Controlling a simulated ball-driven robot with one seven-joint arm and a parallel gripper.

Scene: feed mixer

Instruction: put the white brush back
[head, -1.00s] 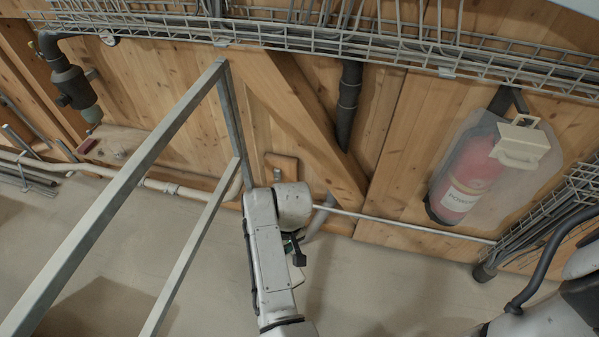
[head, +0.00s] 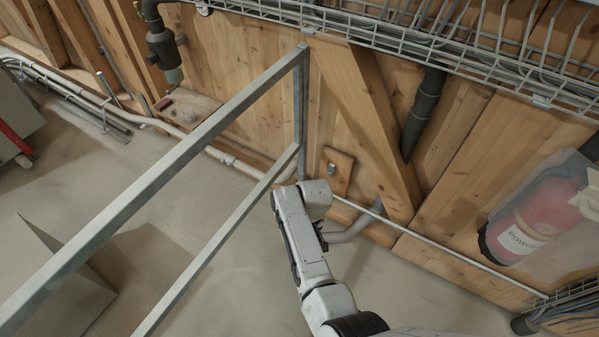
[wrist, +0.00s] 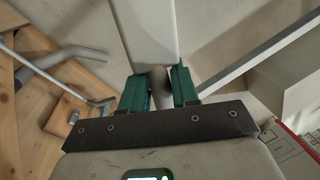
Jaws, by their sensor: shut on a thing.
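My gripper (wrist: 160,88) shows in the wrist view with its two green fingers closed on a narrow, greyish part between them. A broad, pale white piece, which looks like the white brush (wrist: 147,32), extends from there beyond the fingertips to the top of the picture. Its far end is out of view. In the head view my arm hides the gripper, and the brush cannot be made out there. I cannot make out the brush's place in these views.
A grey metal frame (head: 160,175) stands left of my arm. Behind are a wooden wall (head: 240,75), a wire cable tray (head: 420,40) and a dark pipe (head: 424,108). A covered red fire extinguisher (head: 530,215) hangs at right. Bare floor (head: 420,285) lies right of my arm.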

